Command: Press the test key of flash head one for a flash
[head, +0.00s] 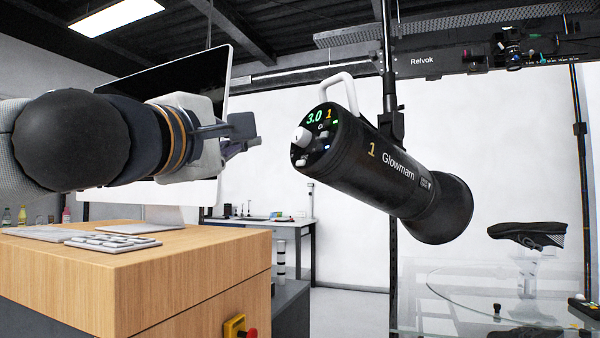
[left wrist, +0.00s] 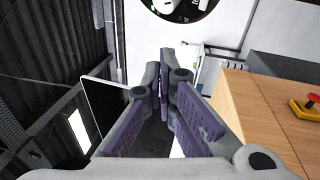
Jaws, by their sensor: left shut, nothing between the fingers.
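Flash head one (head: 385,165) is a black cylinder marked "1" and "Glowmarn", hung from a stand with its rear panel facing me. The panel shows a green "3.0", an orange "1", a white knob (head: 300,136) and several small keys; which one is the test key is too small to tell. The flash head's round rear panel also shows at the top edge of the left wrist view (left wrist: 185,15), partly cut off. My left gripper (head: 252,132) is shut and empty, left of the panel and apart from it. Its purple-padded fingers (left wrist: 165,65) show in the wrist view. My right gripper is out of view.
A wooden desk (head: 180,260) with a monitor (head: 215,85) and keyboard (head: 115,241) stands below and behind my left arm. A red button on a yellow box (head: 237,326) is on its front. A glass turntable (head: 460,290) with a shoe (head: 527,233) is at right.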

